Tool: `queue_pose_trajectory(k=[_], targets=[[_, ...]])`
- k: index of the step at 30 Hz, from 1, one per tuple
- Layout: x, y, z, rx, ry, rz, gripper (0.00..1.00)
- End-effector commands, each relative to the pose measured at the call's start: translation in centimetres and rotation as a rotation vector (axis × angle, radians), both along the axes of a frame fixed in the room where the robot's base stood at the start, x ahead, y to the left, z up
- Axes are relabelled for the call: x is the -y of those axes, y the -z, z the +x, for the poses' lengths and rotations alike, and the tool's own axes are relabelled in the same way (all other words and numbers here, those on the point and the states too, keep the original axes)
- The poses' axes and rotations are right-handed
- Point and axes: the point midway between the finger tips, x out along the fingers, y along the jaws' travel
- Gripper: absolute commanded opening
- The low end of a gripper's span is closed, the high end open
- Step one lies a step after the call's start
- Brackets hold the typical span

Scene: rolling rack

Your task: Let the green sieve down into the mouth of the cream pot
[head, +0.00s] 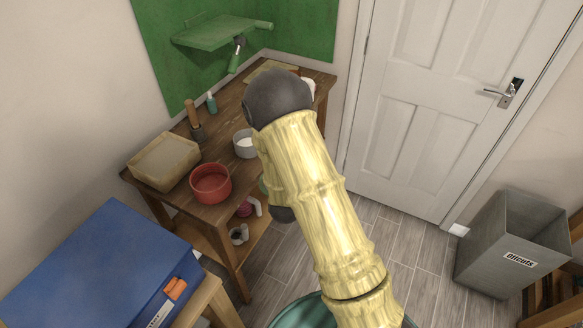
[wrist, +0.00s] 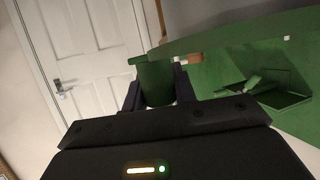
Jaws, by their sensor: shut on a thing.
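My gripper shows in the wrist view (wrist: 157,88), its dark fingers shut on a green piece, which I take to be part of the green sieve (wrist: 155,82). A wide green curved band above it may be the sieve's rim; I cannot tell for sure. In the head view my arm hides the gripper, and only a small green patch shows beside the arm. A pale pot (head: 245,144) stands on the wooden table just left of my arm, perhaps the cream pot. Its mouth is partly visible and its right side is hidden.
A red pot (head: 211,183), a tan box (head: 164,161), a wooden-handled tool (head: 193,120) and a small teal bottle (head: 211,102) stand on the table (head: 222,135). A green wall panel with a shelf (head: 215,34) is behind. A blue box (head: 95,265) is front left.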

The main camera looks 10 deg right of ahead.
Motion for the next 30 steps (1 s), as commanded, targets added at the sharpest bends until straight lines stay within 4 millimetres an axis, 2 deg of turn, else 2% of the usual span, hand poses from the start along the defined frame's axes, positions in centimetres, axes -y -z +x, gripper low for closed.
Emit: queue_pose_trajectory(k=[1, 6, 10, 13, 30], targets=[[0.7, 1.1, -0.1, -0.007, -0.031, -0.001, 0.04], [1.6, 4.6, -0.8, -0.009, -0.181, -0.001, 0.04], [1.7, 7.3, -2.1, -0.008, -0.298, 0.001, 0.04], [1.6, 8.5, -2.9, -0.004, -0.357, 0.002, 0.04], [1.4, 8.9, -3.3, 0.001, -0.389, -0.001, 0.04]])
